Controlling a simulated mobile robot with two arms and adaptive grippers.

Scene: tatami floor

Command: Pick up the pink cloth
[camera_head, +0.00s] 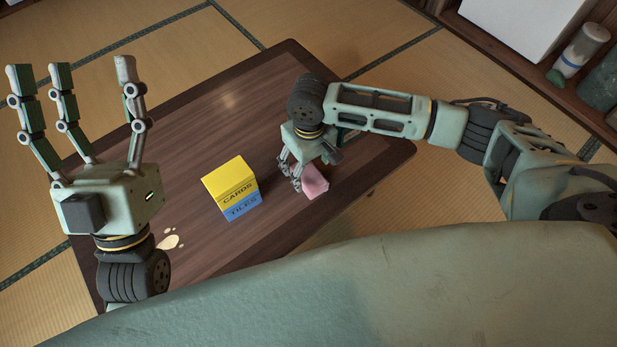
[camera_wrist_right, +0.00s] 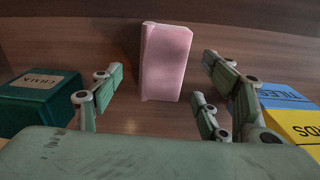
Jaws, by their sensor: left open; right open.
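The pink cloth (camera_head: 314,182) is a small folded block on the dark wooden table (camera_head: 150,140). It also shows in the right wrist view (camera_wrist_right: 165,62), lying ahead of the fingers. My right gripper (camera_head: 293,182) points down close beside the cloth, partly over it in the head view. Its fingers (camera_wrist_right: 160,105) are spread and nothing is held between them. I cannot tell whether a fingertip touches the cloth. My left gripper (camera_head: 85,75) is raised at the left with its fingers pointing up, open and empty.
A yellow box (camera_head: 229,178) marked CARDS sits with a blue box (camera_head: 242,207) marked TILES, left of the cloth. A green CHALK box (camera_wrist_right: 40,97) stands on the other side in the right wrist view. A shelf holds containers at upper right.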

